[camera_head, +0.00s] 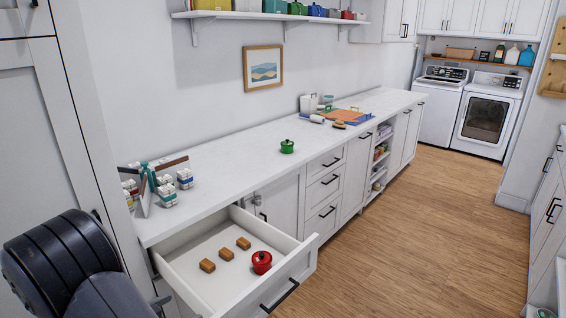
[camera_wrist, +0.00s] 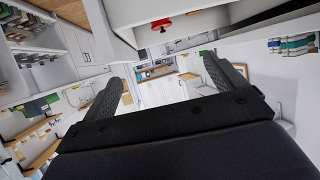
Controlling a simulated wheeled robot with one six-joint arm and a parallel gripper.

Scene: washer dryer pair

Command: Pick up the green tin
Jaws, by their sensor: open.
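The green tin (camera_head: 287,146) is a small lidded pot with a knob. It stands upright on the white countertop (camera_head: 240,165), apart from other things. My gripper (camera_wrist: 162,76) is open in the wrist view, with nothing between its two dark fingers. The gripper's fingers do not show in the head view, where part of my dark arm fills the lower left. I cannot clearly make out the green tin in the tilted wrist view.
An open drawer (camera_head: 200,284) juts out below the counter. It holds a red tin (camera_head: 262,262) and several brown blocks (camera_head: 226,254). A rack with small jars (camera_head: 166,190) stands at the counter's near end. Boards and utensils (camera_head: 350,115) lie farther along. Wood floor is clear at right.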

